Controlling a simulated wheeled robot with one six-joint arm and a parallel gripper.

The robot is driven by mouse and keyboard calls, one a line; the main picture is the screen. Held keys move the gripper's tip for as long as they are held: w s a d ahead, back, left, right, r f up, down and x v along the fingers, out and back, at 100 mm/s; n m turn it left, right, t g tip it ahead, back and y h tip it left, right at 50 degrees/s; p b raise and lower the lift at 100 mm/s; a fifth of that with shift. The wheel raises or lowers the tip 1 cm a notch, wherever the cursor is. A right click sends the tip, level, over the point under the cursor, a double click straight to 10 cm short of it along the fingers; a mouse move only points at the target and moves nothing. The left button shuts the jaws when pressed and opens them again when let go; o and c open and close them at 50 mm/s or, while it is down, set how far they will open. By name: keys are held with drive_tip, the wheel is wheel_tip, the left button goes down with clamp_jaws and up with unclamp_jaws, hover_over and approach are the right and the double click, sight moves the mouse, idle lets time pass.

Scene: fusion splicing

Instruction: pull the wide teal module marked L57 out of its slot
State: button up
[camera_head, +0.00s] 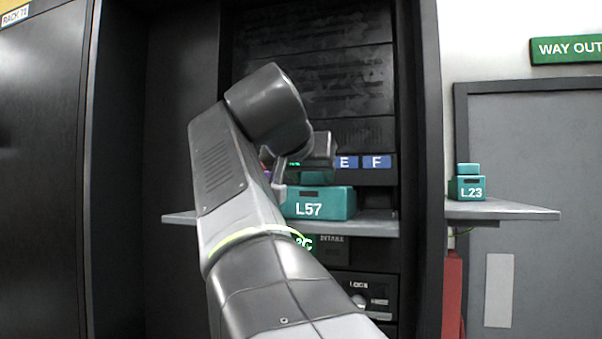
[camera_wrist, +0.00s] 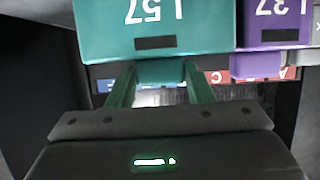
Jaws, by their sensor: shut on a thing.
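The wide teal module L57 (camera_head: 320,203) shows in front of the rack at the shelf, right of my arm. In the wrist view the module (camera_wrist: 155,28) fills the top, its label upside down. My gripper (camera_wrist: 158,76) is shut on the module's narrow teal grip block, one finger on each side of it. In the head view my gripper (camera_head: 318,152) is just above the module, and my arm hides its left end. I cannot tell whether the module's underside touches the shelf.
A shelf (camera_head: 375,225) runs across the rack. A purple module L37 (camera_wrist: 275,22) is close beside L57 in the wrist view. Blue labels E and F (camera_head: 376,162) are behind. A teal module L23 (camera_head: 468,188) stands on the right shelf (camera_head: 500,210), whose right part is bare.

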drive_tip(key=o, duration=1.3)
drive_tip(key=shift+o, duration=0.2)
drive_tip(key=b+v, duration=0.2)
drive_tip(key=v, duration=1.1)
drive_tip(key=shift+s, duration=0.35)
drive_tip(key=shift+a+r, duration=0.1)
drive_tip(key=shift+r, duration=0.05)
drive_tip(key=shift+w, duration=0.1)
drive_tip(key=x, duration=0.7)
drive_tip(key=shift+w+p, duration=0.2)
drive_tip(key=shift+p, duration=0.25)
